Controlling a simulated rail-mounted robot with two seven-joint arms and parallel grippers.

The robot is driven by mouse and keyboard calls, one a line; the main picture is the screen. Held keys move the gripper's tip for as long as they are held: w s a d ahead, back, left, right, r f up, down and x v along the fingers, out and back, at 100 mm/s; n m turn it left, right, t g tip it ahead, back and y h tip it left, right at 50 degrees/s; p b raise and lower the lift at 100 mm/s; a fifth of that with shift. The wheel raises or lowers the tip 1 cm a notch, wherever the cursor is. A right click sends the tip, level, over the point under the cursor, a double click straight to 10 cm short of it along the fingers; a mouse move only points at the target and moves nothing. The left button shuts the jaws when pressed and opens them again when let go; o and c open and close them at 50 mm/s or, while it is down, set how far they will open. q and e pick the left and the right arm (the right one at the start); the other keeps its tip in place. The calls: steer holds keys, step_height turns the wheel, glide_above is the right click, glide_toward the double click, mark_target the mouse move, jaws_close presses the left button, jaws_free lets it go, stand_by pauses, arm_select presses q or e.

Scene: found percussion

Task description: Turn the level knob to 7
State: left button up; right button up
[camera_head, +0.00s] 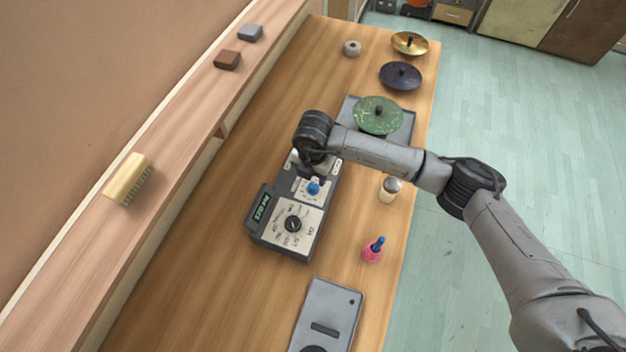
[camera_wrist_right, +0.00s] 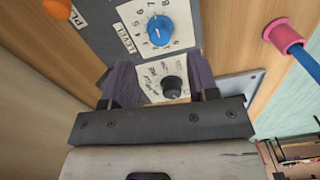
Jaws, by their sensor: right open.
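The level knob (camera_wrist_right: 160,31) is blue and sits on a white numbered dial marked LEVEL. In the head view this blue knob (camera_head: 313,188) is on the middle of the grey control box, just nearer than my right gripper (camera_head: 306,170). I cannot surely read its pointer. My right gripper (camera_wrist_right: 158,66) is open, with purple fingers spread over the panel. A smaller black knob (camera_wrist_right: 174,87) shows between the fingers, apparently untouched. The blue knob lies just beyond the fingertips and is not gripped. My wrist hides the box's far part in the head view. My left gripper is not in view.
A green cymbal (camera_head: 377,115) lies behind. The table left of the box is clear.

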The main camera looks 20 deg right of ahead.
mark_target(313, 186)
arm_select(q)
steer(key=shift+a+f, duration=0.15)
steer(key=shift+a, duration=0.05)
arm_select(e)
step_height(313, 186, up, 8)
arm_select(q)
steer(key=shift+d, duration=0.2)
arm_select(e)
steer(key=shift+f, duration=0.1)
stand_by(0.4)
